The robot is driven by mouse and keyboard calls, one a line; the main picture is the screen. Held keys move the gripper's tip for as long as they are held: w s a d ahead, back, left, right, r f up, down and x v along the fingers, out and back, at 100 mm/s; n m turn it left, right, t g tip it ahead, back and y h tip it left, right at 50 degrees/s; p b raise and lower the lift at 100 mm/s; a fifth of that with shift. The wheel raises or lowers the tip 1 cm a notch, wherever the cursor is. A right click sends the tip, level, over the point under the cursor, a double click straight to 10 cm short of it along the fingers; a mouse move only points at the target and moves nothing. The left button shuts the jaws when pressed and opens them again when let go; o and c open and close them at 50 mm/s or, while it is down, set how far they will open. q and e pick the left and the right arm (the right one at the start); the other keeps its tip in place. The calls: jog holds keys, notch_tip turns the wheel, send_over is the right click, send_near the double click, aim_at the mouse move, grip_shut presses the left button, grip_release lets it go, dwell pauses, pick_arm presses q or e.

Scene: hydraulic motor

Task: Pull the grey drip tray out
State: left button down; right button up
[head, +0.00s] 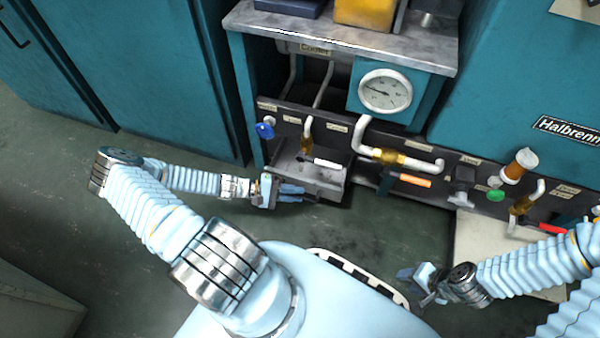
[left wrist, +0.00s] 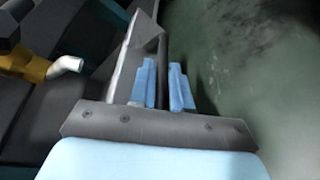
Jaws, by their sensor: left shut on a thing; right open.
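The grey drip tray (head: 328,178) sits low at the front of the teal machine, below the pipes and valves in the head view. My left gripper (head: 291,193) is at its front side and is shut on it. In the left wrist view the two blue fingers of my left gripper (left wrist: 165,87) stand on either side of a thin dark edge, with the tray's grey wall (left wrist: 132,62) beside them. How far the tray sits out of the machine is hard to tell. My right gripper (head: 420,287) is open and empty, low at the right.
A white-handled lever (head: 327,163) shows over the tray. The green floor (head: 385,232) in front is clear.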

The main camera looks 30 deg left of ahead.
pick_arm(q)
jog(key=s+d+p, duration=0.1)
jog(key=s+p, duration=0.1)
jog(key=s, duration=0.6)
jog(key=shift+d, duration=0.35)
jog(key=c, duration=1.4)
grip_release()
jog(key=shift+c, duration=0.2)
jog(key=p+v, duration=0.1)
jog(key=v, duration=1.2)
jog(key=shift+s+a, duration=0.2)
jog(key=shift+a, duration=0.1)
jog(key=shift+r, duration=0.1)
